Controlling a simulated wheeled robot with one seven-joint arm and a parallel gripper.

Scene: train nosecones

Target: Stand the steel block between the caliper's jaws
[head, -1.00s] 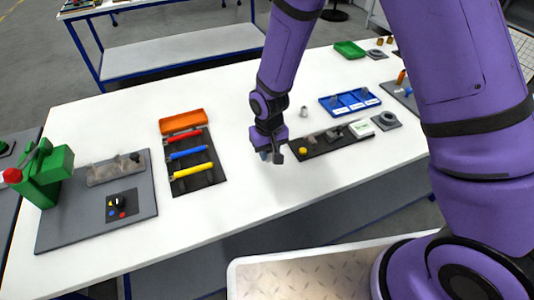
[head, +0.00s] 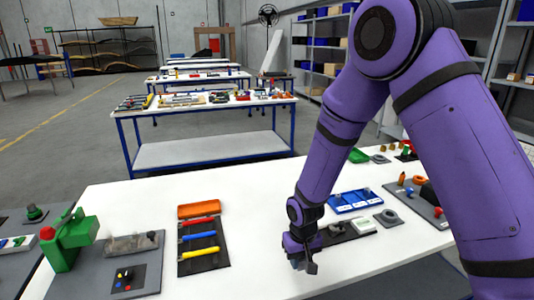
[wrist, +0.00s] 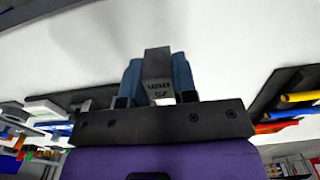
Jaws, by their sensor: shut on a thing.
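The steel block (wrist: 157,75) is a small grey block with engraved figures. In the wrist view it stands between the two blue fingertips of my gripper (wrist: 158,88), which is shut on it. In the head view my gripper (head: 303,262) is over the white table, at the left end of a dark mat (head: 345,236), and the block is not clear there. The caliper seems to be the grey and white device (head: 362,226) on that mat. It also seems to show at the left of the wrist view (wrist: 45,106). My gripper hides part of the mat, and I cannot make out the jaws.
A dark mat with red, blue and yellow handled tools (head: 200,238) and an orange tray (head: 199,210) lies to the left. A green device (head: 70,238) is at far left. The table between is bare.

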